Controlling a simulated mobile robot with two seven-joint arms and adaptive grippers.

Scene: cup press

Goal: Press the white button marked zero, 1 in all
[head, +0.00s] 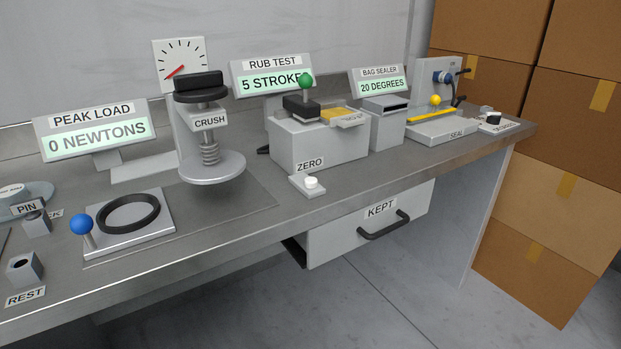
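The white button (311,183) sits on a small pale base near the front edge of the bench, with a "ZERO" label (309,164) standing behind it. Its cap stands up from the base and nothing touches it. Behind it is the grey rub tester with a green-knobbed lever (305,82). The sign above, marked "RUB TEST" (272,75), reads "5 STROKE", its end hidden by the green knob. Neither of my grippers is in the head view.
The crush press (211,165) stands left of the button, below a dial. A blue-knobbed plate with a black ring (128,212) lies further left. The bag sealer (440,124) is at right. Below the bench is a "KEPT" drawer (372,222); cardboard boxes (545,200) stand at right.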

